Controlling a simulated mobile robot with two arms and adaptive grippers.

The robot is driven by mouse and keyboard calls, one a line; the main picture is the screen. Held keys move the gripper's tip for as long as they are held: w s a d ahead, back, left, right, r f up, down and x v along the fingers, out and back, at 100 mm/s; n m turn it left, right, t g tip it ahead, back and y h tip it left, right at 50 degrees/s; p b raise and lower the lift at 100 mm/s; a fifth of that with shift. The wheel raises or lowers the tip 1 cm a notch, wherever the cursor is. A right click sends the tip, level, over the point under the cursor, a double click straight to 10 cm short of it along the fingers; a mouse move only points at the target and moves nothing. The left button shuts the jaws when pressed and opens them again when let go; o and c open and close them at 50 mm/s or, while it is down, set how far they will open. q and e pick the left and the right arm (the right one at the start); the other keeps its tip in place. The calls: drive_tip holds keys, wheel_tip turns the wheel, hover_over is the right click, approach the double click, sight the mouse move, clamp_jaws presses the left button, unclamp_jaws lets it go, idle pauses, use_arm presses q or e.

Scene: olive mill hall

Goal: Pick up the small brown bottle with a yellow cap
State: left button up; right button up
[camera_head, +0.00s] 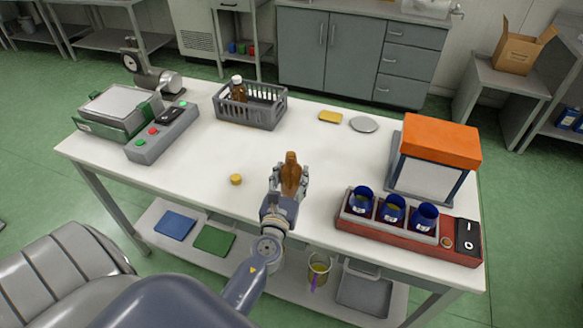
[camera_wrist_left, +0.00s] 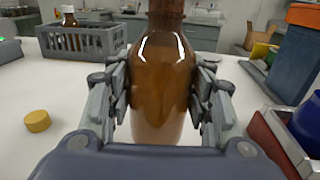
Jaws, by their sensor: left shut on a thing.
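A small brown bottle (camera_head: 291,169) is held by my left gripper (camera_head: 289,182) over the front middle of the white table. In the left wrist view the brown bottle (camera_wrist_left: 163,80) stands upright between the two fingers of the gripper (camera_wrist_left: 163,100), which press on its sides. Its top is cut off in that view, and no yellow cap shows on it in the head view. A round yellow cap (camera_head: 236,179) lies on the table to the left of the gripper; it also shows in the left wrist view (camera_wrist_left: 37,121). My right gripper is not in view.
A grey basket (camera_head: 251,113) holds a white-capped brown bottle (camera_head: 238,91). A control box (camera_head: 163,132) stands left. A red rack (camera_head: 400,239) with blue cups and an orange-topped device (camera_head: 440,142) stand right. The table's middle is mostly clear.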

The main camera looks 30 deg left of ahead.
sight(294, 183)
use_arm(q)
drive_tip(key=shift+w+d+r+b+v, duration=0.15)
drive_tip(key=shift+d+v, duration=0.1)
drive_tip(key=shift+v, duration=1)
drive_tip(key=shift+d+r+b+v, duration=0.1)
drive_tip(key=shift+d+v, duration=0.1)
drive_tip(key=shift+v, duration=1)
drive_tip(key=shift+w+d+r+b+v, duration=0.15)
drive_tip(key=shift+d+v, duration=0.1)
drive_tip(key=shift+v, duration=1)
drive_tip(key=shift+s+d+r, duration=0.1)
drive_tip(key=shift+s, duration=0.05)
